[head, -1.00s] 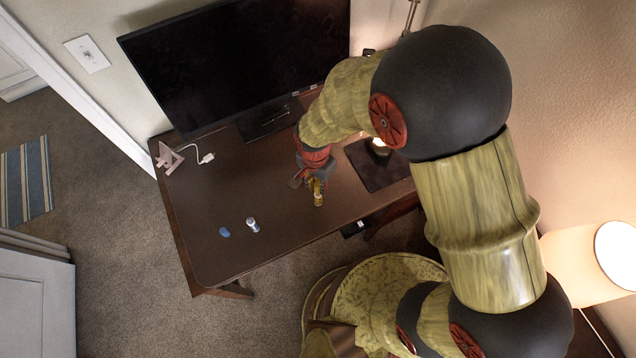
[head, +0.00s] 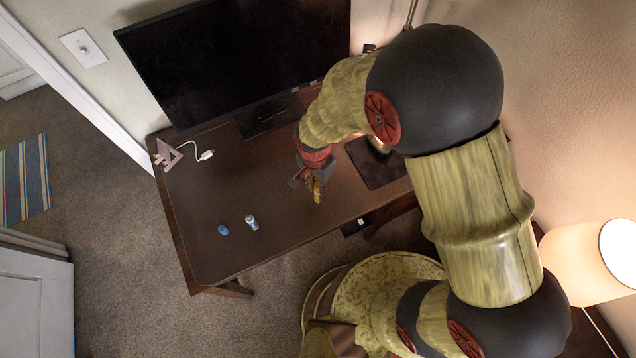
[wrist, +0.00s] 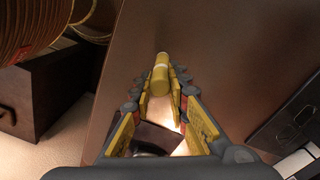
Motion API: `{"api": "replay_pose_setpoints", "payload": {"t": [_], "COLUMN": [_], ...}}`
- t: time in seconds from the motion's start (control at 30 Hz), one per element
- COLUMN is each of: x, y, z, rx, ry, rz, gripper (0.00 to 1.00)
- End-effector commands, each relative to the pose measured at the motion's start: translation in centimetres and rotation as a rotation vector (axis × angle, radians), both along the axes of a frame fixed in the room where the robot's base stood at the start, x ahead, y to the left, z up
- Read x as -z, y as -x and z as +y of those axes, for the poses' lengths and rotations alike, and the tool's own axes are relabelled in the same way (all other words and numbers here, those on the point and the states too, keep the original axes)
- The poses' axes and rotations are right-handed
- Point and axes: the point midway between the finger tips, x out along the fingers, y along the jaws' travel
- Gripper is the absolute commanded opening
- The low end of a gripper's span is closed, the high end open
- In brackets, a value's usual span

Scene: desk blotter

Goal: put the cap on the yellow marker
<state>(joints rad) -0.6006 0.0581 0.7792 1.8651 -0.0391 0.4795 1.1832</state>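The yellow marker (wrist: 161,76) is a short yellow cylinder with a pale band near its far end. In the wrist view it sits between the tips of my gripper (wrist: 160,93), one finger close against each side. The fingers look shut on it. In the head view the marker (head: 317,194) shows at the end of my gripper (head: 312,180), over the desk's front part. I cannot tell whether it touches the desk. I make out no separate yellow cap; my fingers hide part of the marker.
On the desk (head: 275,205), a small blue piece (head: 223,229) and a white-and-blue cylinder (head: 251,222) lie to the left. A monitor (head: 230,55) stands behind. A pinkish triangular stand (head: 167,154) and white cable plug (head: 206,155) are far left. A dark mat (head: 376,168) lies right.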

Motion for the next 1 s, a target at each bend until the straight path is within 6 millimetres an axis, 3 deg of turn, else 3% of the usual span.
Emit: {"api": "replay_pose_setpoints", "payload": {"t": [0.37, 0.67, 0.87, 1.0], "x": [0.0, -0.1, -2.2, -5.0], "y": [0.0, 0.0, -0.2, -0.3], "z": [0.0, 0.0, 0.2, 0.3], "rx": [0.0, 0.0, 0.0, 0.0], "ry": [0.0, -0.001, -0.002, -0.004], "rz": [0.0, -0.001, -0.004, -0.006], "gripper": [0.38, 0.38, 0.38, 0.38]}}
